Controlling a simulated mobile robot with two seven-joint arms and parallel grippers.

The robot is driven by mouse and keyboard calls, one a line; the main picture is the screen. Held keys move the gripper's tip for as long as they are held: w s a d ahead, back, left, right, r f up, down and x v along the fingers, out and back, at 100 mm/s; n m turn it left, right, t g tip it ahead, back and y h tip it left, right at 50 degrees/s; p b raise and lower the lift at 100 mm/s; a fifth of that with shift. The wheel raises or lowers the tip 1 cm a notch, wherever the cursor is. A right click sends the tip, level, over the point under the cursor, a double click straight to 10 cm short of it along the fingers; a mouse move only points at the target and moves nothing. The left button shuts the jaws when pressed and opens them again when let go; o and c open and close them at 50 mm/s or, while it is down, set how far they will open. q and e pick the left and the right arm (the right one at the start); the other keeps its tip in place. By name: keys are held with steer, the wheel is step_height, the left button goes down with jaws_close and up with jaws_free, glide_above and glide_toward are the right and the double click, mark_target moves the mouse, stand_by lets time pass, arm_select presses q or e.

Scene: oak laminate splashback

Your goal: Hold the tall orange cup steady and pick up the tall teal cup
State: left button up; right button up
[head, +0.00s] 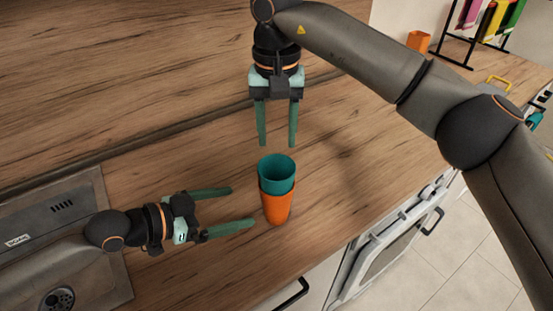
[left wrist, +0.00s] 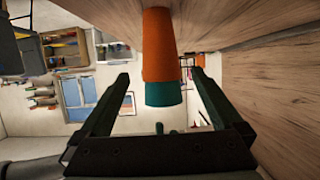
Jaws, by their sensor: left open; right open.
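The tall teal cup (head: 277,170) is nested in the tall orange cup (head: 275,208), with its upper part and rim showing above it. The stack stands upright on the wooden worktop. My left gripper (head: 243,208) is open and level, just left of the orange cup, with its fingers pointing at it. In the left wrist view the orange cup (left wrist: 159,50) and the teal cup (left wrist: 165,94) appear upside down beyond the open fingers. My right gripper (head: 279,143) is open and points down, above and behind the teal cup's rim. Both grippers are empty.
A metal sink (head: 95,188) lies at the left. An oven (head: 385,240) is set below the worktop's front edge on the right. The worktop around the stack is clear.

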mark_target(277, 198)
arm_select(q)
steer(key=x, duration=1.2)
steer(key=c, duration=1.2)
steer(key=shift+o, duration=0.2)
